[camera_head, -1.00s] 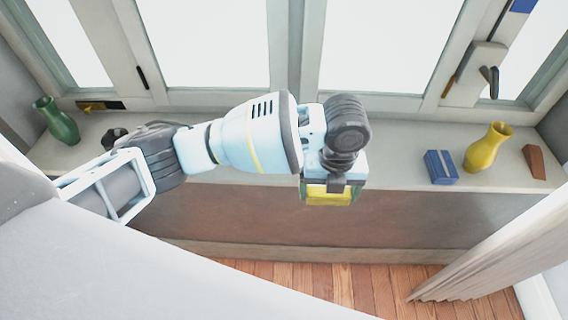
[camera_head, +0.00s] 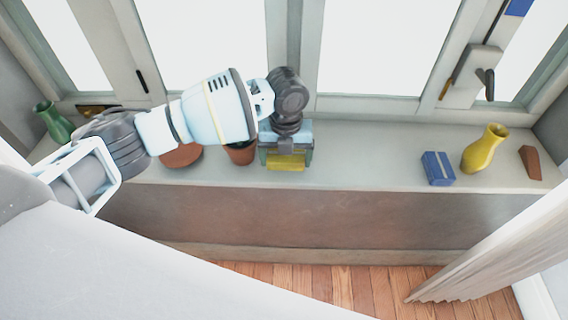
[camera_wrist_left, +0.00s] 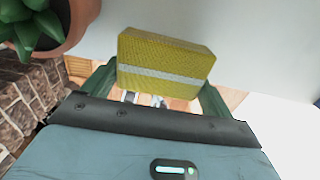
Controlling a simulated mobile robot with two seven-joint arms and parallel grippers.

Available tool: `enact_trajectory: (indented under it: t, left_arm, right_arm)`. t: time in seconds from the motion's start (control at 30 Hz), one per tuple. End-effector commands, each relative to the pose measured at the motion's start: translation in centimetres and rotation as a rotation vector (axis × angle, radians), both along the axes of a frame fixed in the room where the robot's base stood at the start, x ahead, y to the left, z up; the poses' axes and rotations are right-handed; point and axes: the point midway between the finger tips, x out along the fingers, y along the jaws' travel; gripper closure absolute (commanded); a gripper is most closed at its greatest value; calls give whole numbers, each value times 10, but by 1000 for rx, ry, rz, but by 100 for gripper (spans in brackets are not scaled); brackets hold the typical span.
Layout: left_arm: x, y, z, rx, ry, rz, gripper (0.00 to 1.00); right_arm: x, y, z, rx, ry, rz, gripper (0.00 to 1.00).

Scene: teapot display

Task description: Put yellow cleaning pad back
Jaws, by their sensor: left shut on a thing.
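The yellow cleaning pad (camera_head: 286,163) shows below my left gripper (camera_head: 287,154) in the head view, by the front part of the windowsill. In the left wrist view the pad (camera_wrist_left: 166,62) is a yellow block with a pale stripe, held between the two green fingers of my left gripper (camera_wrist_left: 158,82). The gripper is shut on it. I cannot tell whether the pad touches the sill (camera_head: 360,150). My right gripper is not in view.
A potted plant in a terracotta pot (camera_head: 241,153) stands close left of the gripper; it also shows in the wrist view (camera_wrist_left: 78,22). A terracotta dish (camera_head: 181,156) is farther left. A blue box (camera_head: 438,168) and yellow vase (camera_head: 485,149) stand right. The sill between is clear.

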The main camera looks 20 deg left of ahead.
Motion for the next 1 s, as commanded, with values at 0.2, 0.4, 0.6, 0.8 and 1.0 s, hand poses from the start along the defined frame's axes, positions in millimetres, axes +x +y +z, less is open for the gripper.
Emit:
enact_trajectory:
  t: [0.2, 0.4, 0.6, 0.8, 1.0]
  left_arm:
    - [3, 6, -27, 1, 2, 2, 36]
    - [3, 5, -35, 1, -2, 1, 36]
    - [3, 5, -37, 0, -1, 1, 36]
    - [3, 5, -39, 0, -1, 1, 2]
    - [3, 5, -39, 0, -1, 1, 0]
  right_arm:
    - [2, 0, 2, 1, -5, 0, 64]
    - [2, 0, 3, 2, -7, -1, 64]
    - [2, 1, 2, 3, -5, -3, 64]
    - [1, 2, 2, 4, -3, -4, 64]
    - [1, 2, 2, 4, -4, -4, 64]
